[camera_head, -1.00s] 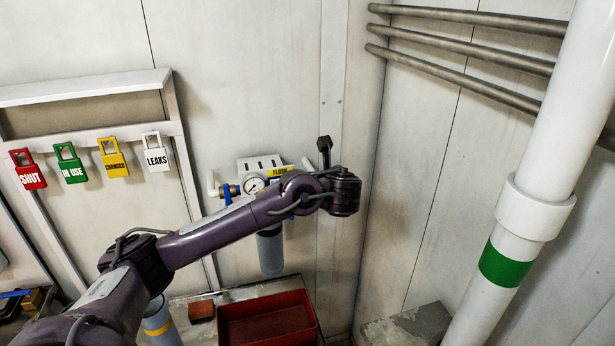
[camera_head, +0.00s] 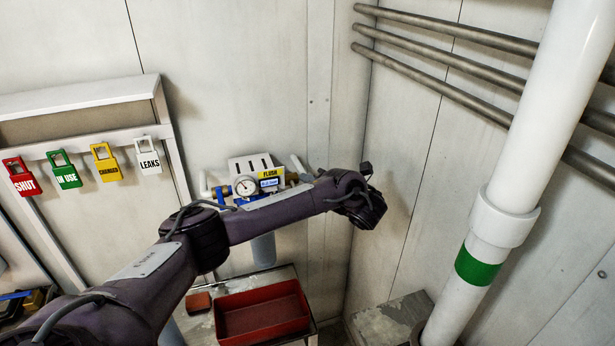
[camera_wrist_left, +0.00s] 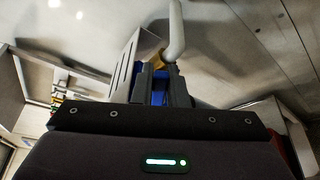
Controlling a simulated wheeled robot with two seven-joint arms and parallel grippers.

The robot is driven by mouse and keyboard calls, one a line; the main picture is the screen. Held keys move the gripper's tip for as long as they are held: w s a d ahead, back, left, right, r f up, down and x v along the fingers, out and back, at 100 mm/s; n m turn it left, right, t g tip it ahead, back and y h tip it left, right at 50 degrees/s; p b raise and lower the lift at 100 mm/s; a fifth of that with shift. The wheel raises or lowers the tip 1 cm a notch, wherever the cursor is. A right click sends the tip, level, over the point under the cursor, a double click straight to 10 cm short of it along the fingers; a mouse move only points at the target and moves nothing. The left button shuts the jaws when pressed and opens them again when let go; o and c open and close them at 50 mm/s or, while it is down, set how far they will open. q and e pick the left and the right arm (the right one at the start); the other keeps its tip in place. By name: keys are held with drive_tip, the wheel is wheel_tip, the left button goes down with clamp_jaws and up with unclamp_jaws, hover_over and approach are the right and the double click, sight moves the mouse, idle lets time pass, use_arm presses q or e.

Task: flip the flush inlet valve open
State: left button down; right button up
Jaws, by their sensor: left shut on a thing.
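The flush unit, a white bracket (camera_head: 252,163) with a yellow FLUSH label (camera_head: 269,175), a round gauge (camera_head: 245,186) and a grey-blue filter housing (camera_head: 263,250), is on the back wall. A blue handle (camera_head: 222,191) shows left of the gauge. My left arm crosses in front of the unit's lower right, and its gripper fingers are hidden in the head view. In the left wrist view my left gripper (camera_wrist_left: 161,80) is shut on a blue valve handle (camera_wrist_left: 159,97), beside a brass fitting (camera_wrist_left: 155,60) and a white pipe (camera_wrist_left: 175,32). The right gripper is not in view.
Coloured lock tags (camera_head: 107,163) hang at left. A thick white pipe (camera_head: 545,110) with a green band (camera_head: 477,267) stands at right, near wall pipes (camera_head: 450,48).

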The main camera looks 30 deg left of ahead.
use_arm(q)
drive_tip(key=shift+w+d+f+m+y, duration=0.2)
drive_tip(key=shift+f+m+y, duration=0.35)
drive_tip(key=shift+m, duration=0.65)
drive_tip(key=shift+f+m+y, duration=0.4)
drive_tip(key=shift+m, duration=0.35)
drive_tip(key=shift+f+m+y, duration=0.35)
drive_tip(key=shift+m, duration=0.4)
drive_tip(key=c, duration=1.7)
unclamp_jaws()
drive_tip(key=shift+d, duration=0.1)
drive_tip(key=p+v, duration=0.5)
drive_tip(key=v, duration=0.2)
drive_tip(key=shift+s+d, duration=0.15)
drive_tip(key=shift+d, duration=0.15)
